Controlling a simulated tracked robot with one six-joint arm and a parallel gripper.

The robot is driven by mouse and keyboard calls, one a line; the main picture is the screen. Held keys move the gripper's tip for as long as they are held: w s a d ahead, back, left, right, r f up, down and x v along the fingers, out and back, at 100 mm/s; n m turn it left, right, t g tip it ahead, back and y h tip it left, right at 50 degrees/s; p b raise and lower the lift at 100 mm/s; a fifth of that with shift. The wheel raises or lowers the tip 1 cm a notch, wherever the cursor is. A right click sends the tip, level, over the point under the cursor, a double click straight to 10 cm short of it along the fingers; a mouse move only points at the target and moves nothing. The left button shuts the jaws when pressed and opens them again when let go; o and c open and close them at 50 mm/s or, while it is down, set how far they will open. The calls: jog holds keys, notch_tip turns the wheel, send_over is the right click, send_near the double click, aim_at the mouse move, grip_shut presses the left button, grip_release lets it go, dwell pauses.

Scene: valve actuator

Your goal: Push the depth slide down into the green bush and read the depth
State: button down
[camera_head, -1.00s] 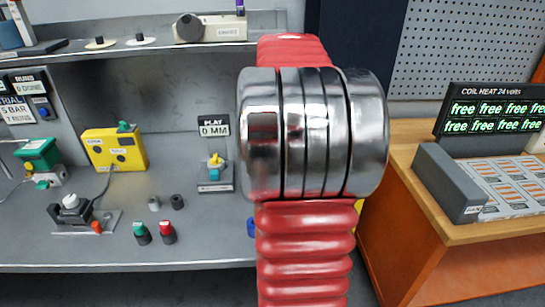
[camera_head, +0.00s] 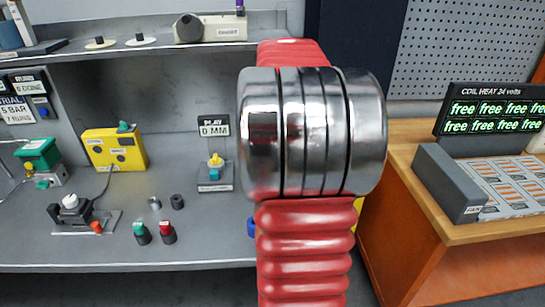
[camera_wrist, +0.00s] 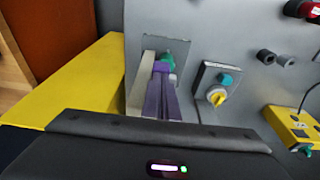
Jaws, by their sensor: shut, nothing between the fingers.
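My gripper (camera_wrist: 165,68) shows in the wrist view as purple fingers, shut and empty. Their tips are at a green part (camera_wrist: 168,57) over a grey square plate, likely the green bush; whether they touch it I cannot tell. A pale upright bar (camera_wrist: 139,88) stands just left of the fingers. I cannot make out the depth slide for sure, nor any depth reading. In the head view my red arm hides this spot and the gripper. A green-topped dark piece (camera_head: 140,232) stands on the bench there, beside a red-topped one (camera_head: 167,232).
A small block with a yellow knob (camera_wrist: 216,96) lies right of my fingers, under the PLAY 0 MM sign (camera_head: 213,126) in the head view. A yellow box (camera_head: 115,149) stands farther left. A yellow surface (camera_wrist: 80,85) fills the left of the wrist view.

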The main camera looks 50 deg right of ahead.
jog(key=shift+f, duration=1.5)
jog(key=shift+r, duration=4.55)
